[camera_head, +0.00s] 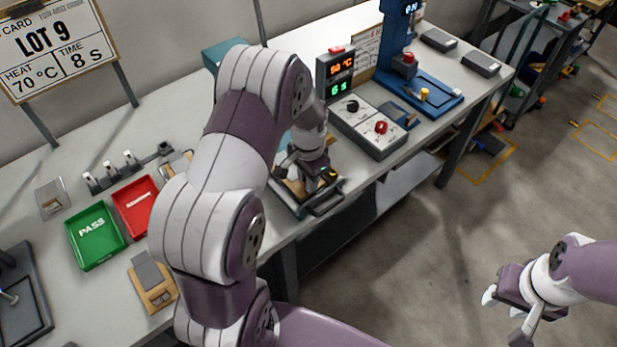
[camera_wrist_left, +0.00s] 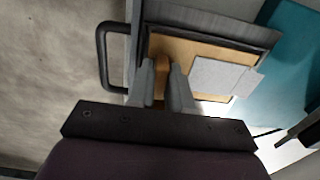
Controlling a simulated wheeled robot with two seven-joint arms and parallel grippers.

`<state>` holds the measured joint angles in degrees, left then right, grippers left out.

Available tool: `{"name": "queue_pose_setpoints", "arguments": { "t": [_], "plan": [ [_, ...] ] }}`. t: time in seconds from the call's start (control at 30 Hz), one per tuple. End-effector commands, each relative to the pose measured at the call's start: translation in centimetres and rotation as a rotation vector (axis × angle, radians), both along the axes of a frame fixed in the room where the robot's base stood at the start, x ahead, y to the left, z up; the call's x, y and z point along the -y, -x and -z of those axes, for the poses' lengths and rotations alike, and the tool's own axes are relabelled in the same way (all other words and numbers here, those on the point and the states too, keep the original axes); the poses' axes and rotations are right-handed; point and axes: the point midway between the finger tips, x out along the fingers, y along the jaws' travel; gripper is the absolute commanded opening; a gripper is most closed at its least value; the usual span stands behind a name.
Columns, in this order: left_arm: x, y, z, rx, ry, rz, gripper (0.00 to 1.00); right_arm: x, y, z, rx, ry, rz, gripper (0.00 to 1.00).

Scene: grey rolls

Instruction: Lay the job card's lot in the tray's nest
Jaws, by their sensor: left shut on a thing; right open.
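The job card (camera_head: 55,45) reads LOT 9, heat 70 °C, time 8 s. The dark-framed tray (camera_head: 325,205) with a loop handle sits at the bench's front edge. In the left wrist view the tray (camera_wrist_left: 205,28) frames a tan plate (camera_wrist_left: 195,49) carrying a grey sheet (camera_wrist_left: 222,77). My left gripper (camera_head: 303,183) is low over the tray, its fingers shut on the plate's brown tab (camera_wrist_left: 161,78). I cannot tell if the plate rests fully on the tray's floor. My right gripper (camera_head: 508,305) is open and empty, over the floor at the right.
Another tan plate with a grey piece (camera_head: 152,282) lies near the front edge. Green PASS (camera_head: 95,236) and red (camera_head: 137,205) bins stand left. A control box (camera_head: 368,128), a display (camera_head: 336,75) showing 50 °C and 6 s, and a blue press (camera_head: 425,88) stand right of the tray.

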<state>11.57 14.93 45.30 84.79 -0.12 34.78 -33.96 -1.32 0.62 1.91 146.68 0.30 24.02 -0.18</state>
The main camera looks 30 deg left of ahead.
Motion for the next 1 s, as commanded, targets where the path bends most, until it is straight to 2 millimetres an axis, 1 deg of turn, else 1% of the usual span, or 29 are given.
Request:
{"name": "queue_pose_setpoints", "arguments": {
  "t": [0.13, 0.17, 0.2, 0.23, 0.47, 0.57, 0.67, 0.9, 1.0],
  "plan": [
    [0.0, 0.0, 0.3, 0.0, 0.0, 0.0, 0.0, 0.0, 0.0, 0.2, 0.0, 0.0, 0.0, 0.43],
    [0.0, 0.0, 0.3, 0.0, 0.0, 0.0, 0.25, 0.0, 0.0, 0.1, 0.0, 0.0, 0.0, 0.43],
    [0.0, 0.0, 0.2, 0.0, 0.0, 0.0, 0.38, 0.0, 0.0, 0.1, 0.0, 0.0, 0.0, 0.43],
    [0.0, 0.0, 0.2, 0.0, 0.0, 0.0, 0.44, 0.0, 0.0, 0.1, 0.0, 0.0, 0.0, 0.43],
    [0.0, 0.0, 0.2, 0.0, 0.0, 0.0, 0.44, 0.0, 0.0, 0.1, 0.0, 0.0, 0.0, 0.43],
    [0.0, 0.0, -0.3, 0.001, 0.0, 0.0, 0.44, 0.0, 0.0, -0.1, 0.0, 0.0, 0.0, 0.43],
    [0.0, -0.1, -2.1, 0.004, 0.0, 0.0, 0.44, 0.0, 0.0, 0.0, 0.0, 0.0, 0.0, 0.43],
    [0.0, -0.1, -8.5, 0.004, -0.001, 0.0, 0.44, 0.0, 0.0, 0.1, 0.0, 0.0, 0.0, 0.43],
    [0.0, 0.0, -10.4, 0.002, 0.0, 0.0, 0.44, 0.0, 0.0, 0.1, 0.0, 0.0, 0.0, 0.43]
  ]
}}
